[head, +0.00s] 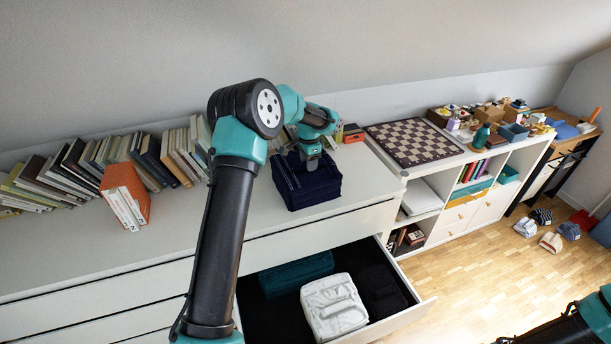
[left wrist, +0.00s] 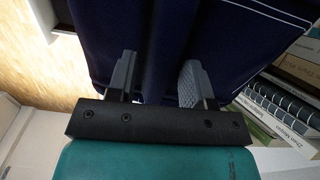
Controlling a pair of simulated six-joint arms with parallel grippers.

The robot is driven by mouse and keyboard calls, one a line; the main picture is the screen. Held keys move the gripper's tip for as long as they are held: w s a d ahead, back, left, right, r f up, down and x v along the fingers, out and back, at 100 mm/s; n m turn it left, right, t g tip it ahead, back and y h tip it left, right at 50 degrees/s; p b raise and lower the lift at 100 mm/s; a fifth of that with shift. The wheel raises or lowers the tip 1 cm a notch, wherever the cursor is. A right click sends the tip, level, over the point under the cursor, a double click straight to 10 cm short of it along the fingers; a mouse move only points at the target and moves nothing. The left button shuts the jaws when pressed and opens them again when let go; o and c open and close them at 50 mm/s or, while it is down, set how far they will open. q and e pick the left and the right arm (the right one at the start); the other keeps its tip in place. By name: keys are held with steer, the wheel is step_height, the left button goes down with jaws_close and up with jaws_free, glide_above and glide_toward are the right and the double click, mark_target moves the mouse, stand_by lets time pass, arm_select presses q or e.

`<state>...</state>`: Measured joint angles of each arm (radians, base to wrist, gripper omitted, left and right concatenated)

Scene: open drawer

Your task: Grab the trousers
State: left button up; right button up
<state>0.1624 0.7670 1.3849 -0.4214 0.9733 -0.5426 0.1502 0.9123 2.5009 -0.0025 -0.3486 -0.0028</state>
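Folded navy trousers with pale stitching (head: 306,186) lie on top of the white dresser, right of the row of books. My left gripper (head: 309,162) points down at their upper side. In the left wrist view the trousers (left wrist: 225,35) fill the space beyond the fingers. The left gripper's two fingers (left wrist: 160,85) are apart, with a raised fold of navy cloth between them. A small gap seems to show beside the fold; the fingertips are partly hidden by cloth. Only part of my right arm shows at the lower right; its gripper is out of view.
The dresser's open drawer (head: 424,304) holds a white folded garment (head: 334,308), a teal one (head: 297,273) and dark cloth. Books and an orange holder (head: 127,190) line the dresser's back. A chessboard (head: 413,141) lies on the shelf unit to the right.

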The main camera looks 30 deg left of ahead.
arm_select(q)
jaws_close()
steer(key=shift+r, duration=0.25)
stand_by(0.6)
steer(key=shift+w+r, duration=0.1)
steer(key=shift+r, duration=1.5)
steer(key=s+d+r, duration=0.1)
steer(key=s+d, duration=0.7)
steer(key=s, duration=0.5)
steer(key=shift+s+d+r, duration=0.2)
steer(key=shift+s, duration=0.2)
